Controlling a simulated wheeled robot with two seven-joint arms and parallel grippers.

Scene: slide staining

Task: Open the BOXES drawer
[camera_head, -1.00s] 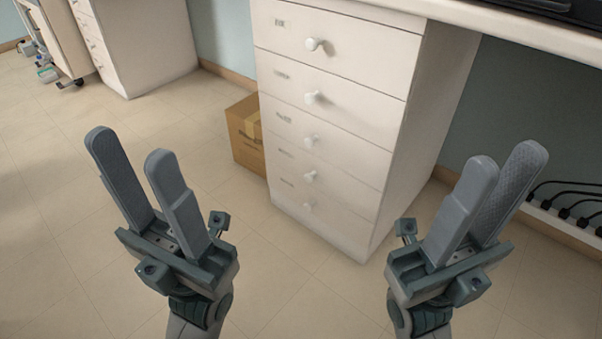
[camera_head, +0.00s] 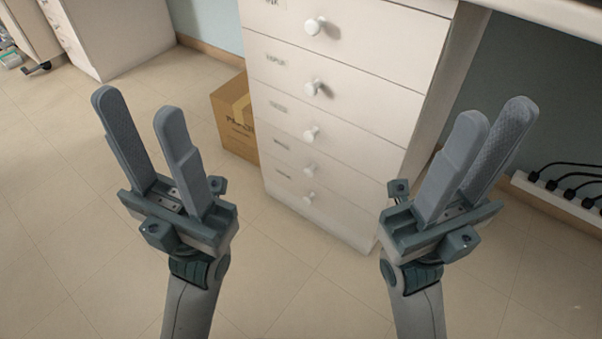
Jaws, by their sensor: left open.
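A white drawer cabinet (camera_head: 418,150) stands ahead with several stacked drawers, all closed. Each has a round white knob, such as the top knob (camera_head: 314,26), the second knob (camera_head: 313,88) and the third knob (camera_head: 311,134). Small labels sit at the drawers' left; the print is too small to read surely, so I cannot tell which is BOXES. My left gripper (camera_head: 137,105) is open and empty, left of the cabinet in the picture. My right gripper (camera_head: 494,112) looks open and empty, in front of the cabinet's right side. Neither touches a knob.
A cardboard box (camera_head: 236,128) stands on the floor against the cabinet's left side. A white worktop (camera_head: 560,14) extends right above an open space. A power strip with black cables (camera_head: 560,194) runs along the right wall. Another white cabinet (camera_head: 120,35) stands back left. Floor between is clear.

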